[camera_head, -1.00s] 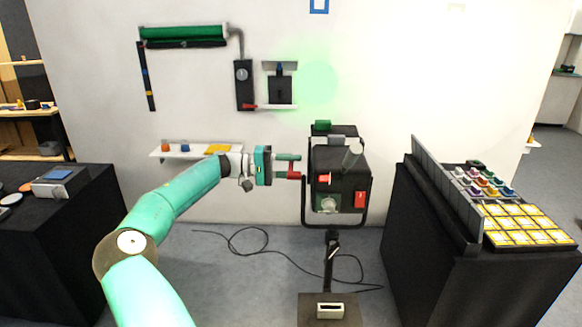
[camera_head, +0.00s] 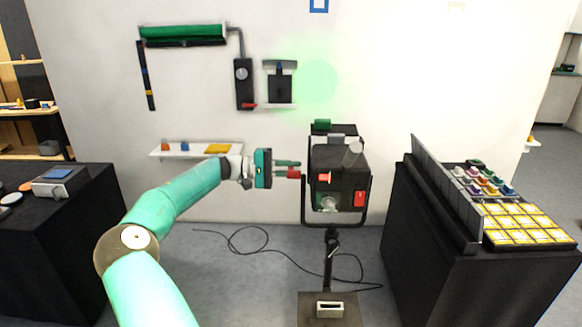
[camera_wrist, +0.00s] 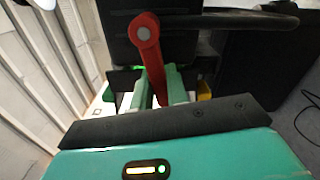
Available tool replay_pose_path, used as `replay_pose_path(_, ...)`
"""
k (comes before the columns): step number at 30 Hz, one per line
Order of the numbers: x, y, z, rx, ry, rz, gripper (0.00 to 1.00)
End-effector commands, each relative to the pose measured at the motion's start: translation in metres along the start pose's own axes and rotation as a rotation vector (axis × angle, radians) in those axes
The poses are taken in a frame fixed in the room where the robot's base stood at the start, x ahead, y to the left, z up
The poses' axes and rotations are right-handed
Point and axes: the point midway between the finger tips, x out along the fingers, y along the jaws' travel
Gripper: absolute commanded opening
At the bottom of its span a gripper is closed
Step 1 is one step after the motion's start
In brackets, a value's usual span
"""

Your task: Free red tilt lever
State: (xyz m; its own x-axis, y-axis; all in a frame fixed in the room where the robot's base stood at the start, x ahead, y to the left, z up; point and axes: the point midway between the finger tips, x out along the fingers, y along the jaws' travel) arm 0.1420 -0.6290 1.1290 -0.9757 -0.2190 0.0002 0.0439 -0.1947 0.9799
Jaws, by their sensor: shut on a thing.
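The red tilt lever (camera_wrist: 152,60) runs down the middle of the wrist view, with its round pivot end at the top. My gripper (camera_wrist: 156,88) has its green fingers on either side of the lever and is shut on it. In the head view my gripper (camera_head: 288,169) is at the left side of the black lamp head (camera_head: 342,180). There the red lever (camera_head: 294,174) shows as a small red piece at the fingertips, next to the lamp's yoke (camera_head: 304,205). Most of the lever is hidden by the fingers in the head view.
The lamp stands on a thin stand (camera_head: 329,262) with a dark base. A black console (camera_head: 470,240) with yellow pads is at the right. A small wall shelf (camera_head: 195,150) is behind my arm. A cable (camera_head: 262,249) lies on the floor.

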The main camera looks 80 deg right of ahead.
Motion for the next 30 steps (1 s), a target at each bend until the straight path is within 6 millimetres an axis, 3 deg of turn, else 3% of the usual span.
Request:
replay_pose_path(18,-0.001,-0.029,0.008,-0.538,0.002,-0.002,0.00)
replay_pose_path(30,-0.001,-0.036,0.013,-0.707,0.001,-0.002,0.00)
